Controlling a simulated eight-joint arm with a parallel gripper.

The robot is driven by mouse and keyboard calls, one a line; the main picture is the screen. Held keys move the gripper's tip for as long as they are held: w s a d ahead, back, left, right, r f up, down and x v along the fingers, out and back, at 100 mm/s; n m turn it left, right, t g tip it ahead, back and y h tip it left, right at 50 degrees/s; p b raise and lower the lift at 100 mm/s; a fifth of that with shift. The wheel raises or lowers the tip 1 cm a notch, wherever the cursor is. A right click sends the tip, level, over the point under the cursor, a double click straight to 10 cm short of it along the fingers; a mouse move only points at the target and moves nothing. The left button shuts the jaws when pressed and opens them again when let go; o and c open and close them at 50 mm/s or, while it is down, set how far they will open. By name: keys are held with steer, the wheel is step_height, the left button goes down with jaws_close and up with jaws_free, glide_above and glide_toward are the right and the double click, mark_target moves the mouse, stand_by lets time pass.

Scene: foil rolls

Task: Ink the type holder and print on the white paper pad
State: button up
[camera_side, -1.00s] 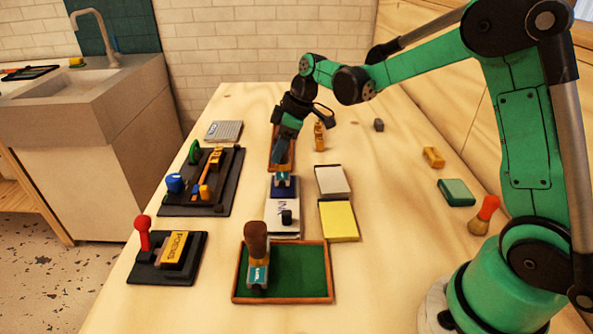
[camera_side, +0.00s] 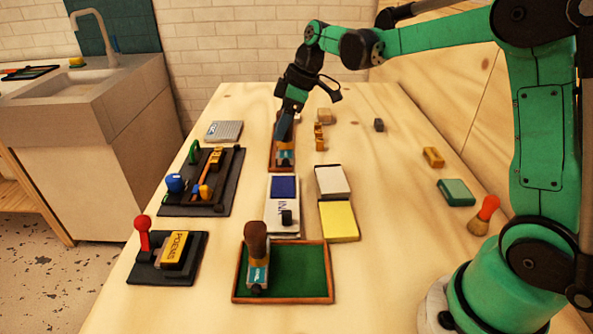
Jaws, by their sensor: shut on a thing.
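My gripper (camera_side: 286,128) is shut on a type holder, whose teal-and-wood lower end (camera_side: 285,156) shows below the fingers. Its handle is mostly hidden by the gripper. The holder appears upright, at or just above a narrow wooden tray (camera_side: 273,165); I cannot tell whether it touches it. The ink pad (camera_side: 284,187) lies open in front, blue face uncovered, with its white "INK" part (camera_side: 280,228) nearer the camera. The white paper pad (camera_side: 332,181) lies to the right of the ink pad and looks blank.
A second, brown-handled holder (camera_side: 257,245) stands in a green-lined tray (camera_side: 300,272). A yellow pad (camera_side: 338,222) adjoins the white pad. Black presses (camera_side: 230,190) and a red-handled stamp stand (camera_side: 165,270) are at left. Small blocks (camera_side: 433,157) and a brush (camera_side: 480,219) lie right.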

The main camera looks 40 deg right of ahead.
steer(key=s+d, duration=0.5)
steer(key=d, duration=0.3)
glide_above(328, 176)
steer(key=shift+f, duration=2.9)
steer(key=shift+f, duration=0.55)
step_height(328, 176, up, 7)
